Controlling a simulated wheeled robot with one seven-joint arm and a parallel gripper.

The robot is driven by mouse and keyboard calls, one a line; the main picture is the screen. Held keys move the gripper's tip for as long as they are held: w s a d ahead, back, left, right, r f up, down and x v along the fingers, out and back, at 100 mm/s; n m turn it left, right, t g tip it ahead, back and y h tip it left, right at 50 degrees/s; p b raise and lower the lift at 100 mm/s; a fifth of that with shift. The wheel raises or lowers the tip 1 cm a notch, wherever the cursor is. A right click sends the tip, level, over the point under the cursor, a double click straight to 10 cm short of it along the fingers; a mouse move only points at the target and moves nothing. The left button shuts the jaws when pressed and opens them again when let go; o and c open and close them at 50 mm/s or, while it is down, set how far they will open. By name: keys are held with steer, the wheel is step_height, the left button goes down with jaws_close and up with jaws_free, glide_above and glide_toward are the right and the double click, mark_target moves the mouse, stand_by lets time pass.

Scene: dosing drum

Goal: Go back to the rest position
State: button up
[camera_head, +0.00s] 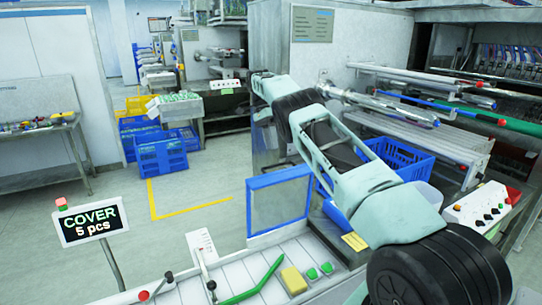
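My arm reaches up from the lower right towards the upper middle, in front of the machine. It has pale green links and dark ribbed joints. Its far part bends near the white panel left of the machine. I cannot make out gripper fingers at its far end, so I cannot see whether anything is held. The task names no object.
A counter holds a yellow block (293,280), green buttons and a lever. A blue-framed panel (279,203) stands behind it. A sign (91,222) reads "COVER 5 pcs". Blue crates (161,153) stand on the floor. A control box (477,208) is right. Floor at left is open.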

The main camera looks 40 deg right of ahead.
steer(key=shift+r, duration=0.65)
steer(key=shift+a, duration=0.1)
steer(key=s+a+f+n+t+b, duration=0.1)
steer(key=s+a+n+b, duration=0.3)
steer(key=a, duration=0.7)
steer(key=s+a+f+n+t+b, duration=0.1)
steer(key=s+a+f+n+b, duration=0.1)
steer(key=a+n, duration=0.65)
steer(key=s+a+f+n+t+b, duration=0.1)
steer(key=s+a+n+b, duration=0.15)
steer(key=a, duration=1.15)
steer(key=s+a+f+n+t+b, duration=0.1)
steer(key=s+a+f+n+b, duration=0.3)
steer(key=s, duration=0.7)
steer(key=s+a+f+n+b, duration=0.2)
steer(key=s+a+f+n, duration=0.4)
steer(key=s, duration=0.6)
steer(key=s+f+n+t+b, duration=0.1)
steer(key=s+f+n, duration=0.1)
steer(key=s, duration=0.6)
steer(key=shift+s+d+f+n+h, duration=0.15)
steer(key=shift+s+d+n+h, duration=0.25)
steer(key=shift+n, duration=0.3)
